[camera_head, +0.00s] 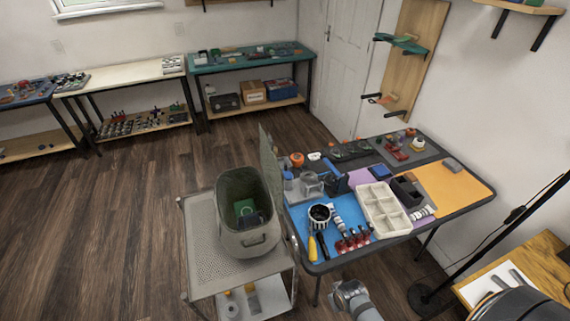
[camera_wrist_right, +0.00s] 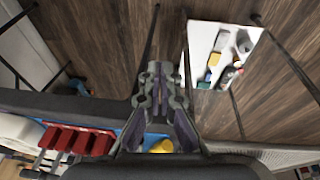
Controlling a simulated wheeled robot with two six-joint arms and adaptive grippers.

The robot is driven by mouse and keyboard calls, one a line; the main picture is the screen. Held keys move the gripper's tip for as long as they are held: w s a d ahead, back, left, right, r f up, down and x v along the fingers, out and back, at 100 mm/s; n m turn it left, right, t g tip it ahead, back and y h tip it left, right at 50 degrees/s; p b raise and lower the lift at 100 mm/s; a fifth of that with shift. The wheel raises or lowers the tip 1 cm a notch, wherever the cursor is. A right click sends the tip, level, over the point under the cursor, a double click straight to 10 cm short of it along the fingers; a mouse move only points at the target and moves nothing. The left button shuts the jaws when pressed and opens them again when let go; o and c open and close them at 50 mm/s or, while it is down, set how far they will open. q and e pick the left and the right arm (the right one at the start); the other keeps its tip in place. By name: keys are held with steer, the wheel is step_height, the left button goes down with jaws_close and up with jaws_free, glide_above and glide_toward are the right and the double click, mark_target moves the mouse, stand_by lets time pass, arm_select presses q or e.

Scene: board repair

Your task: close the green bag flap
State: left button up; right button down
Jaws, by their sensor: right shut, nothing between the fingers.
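The grey-green bag (camera_head: 247,243) stands on the cart, open at the top. Its flap (camera_head: 270,165) stands up at the bag's right side, beside the table edge. A green item and a dark item lie inside the bag. My right gripper (camera_wrist_right: 161,85) is shut and empty in the right wrist view, above the table's edge. The bag is not clearly visible in that view. Part of my right arm shows at the bottom of the head view, right of the cart. My left gripper is not in view.
The cart (camera_head: 200,240) has bare top space left of the bag and a lower shelf with small items. The work table (camera_head: 480,200) on the right holds a divided white tray (camera_head: 385,208), a yellow-handled screwdriver (camera_head: 312,248) and red parts. A lamp pole stands at the far right.

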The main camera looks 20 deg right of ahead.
steer(key=w+a+r+m+t, duration=0.1)
steer(key=w+r, duration=0.2)
steer(key=r, duration=0.4)
steer(key=w+a+r+m+t+p, duration=0.1)
steer(key=w+r+t, duration=0.15)
steer(key=r, duration=0.45)
steer(key=w+a+r+m, duration=0.1)
steer(key=w+r, duration=0.2)
steer(key=r, duration=0.4)
steer(key=w+d+r+m+t+y, duration=0.1)
steer(key=w+r+m+t+y, duration=0.2)
steer(key=w+r+m+t, duration=0.55)
steer(key=w+d+r+m+t+y, duration=0.1)
steer(key=w+r+m+t+y, duration=0.15)
steer(key=w+r+m, duration=0.5)
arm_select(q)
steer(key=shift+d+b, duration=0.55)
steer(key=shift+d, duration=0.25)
arm_select(e)
steer(key=w+a+r+n, duration=0.2)
steer(key=w+a+r, duration=0.2)
steer(key=w+a, duration=0.3)
steer(key=w, duration=0.3)
steer(key=shift+r, duration=0.2)
steer(key=shift+w+d+t, duration=0.1)
steer(key=shift+t, duration=0.15)
